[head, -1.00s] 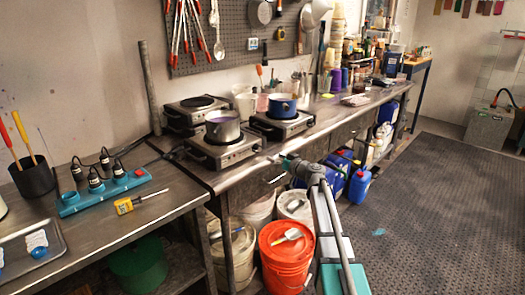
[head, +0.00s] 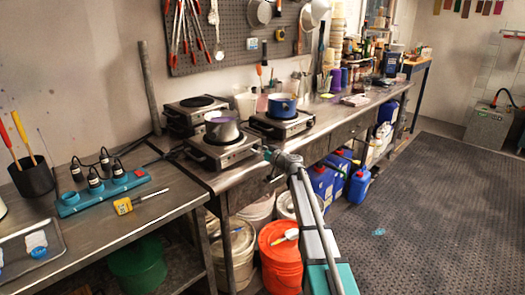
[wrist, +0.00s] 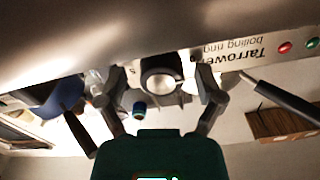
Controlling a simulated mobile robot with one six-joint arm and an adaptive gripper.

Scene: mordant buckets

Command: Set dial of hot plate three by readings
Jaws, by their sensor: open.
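My gripper (head: 264,151) is at the front right of the hot plate (head: 222,155) that carries the steel pot (head: 222,126) with purple contents. In the wrist view, its open fingers (wrist: 160,78) stand on either side of a round dial (wrist: 160,88) on a light front panel. I cannot tell whether they touch it. The panel's lettering is upside down, beside a red lamp and a green lamp. A second hot plate (head: 282,127) holds a blue pot (head: 282,105). A third hot plate (head: 195,114) at the back is bare. No number marks are readable.
A yellow meter (head: 123,206) with a probe lies on the left bench near a teal power strip (head: 100,192). An orange bucket (head: 282,262) and pale buckets stand under the bench edge. Blue jugs (head: 358,186) stand under the long bench. The mat at right is mostly clear.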

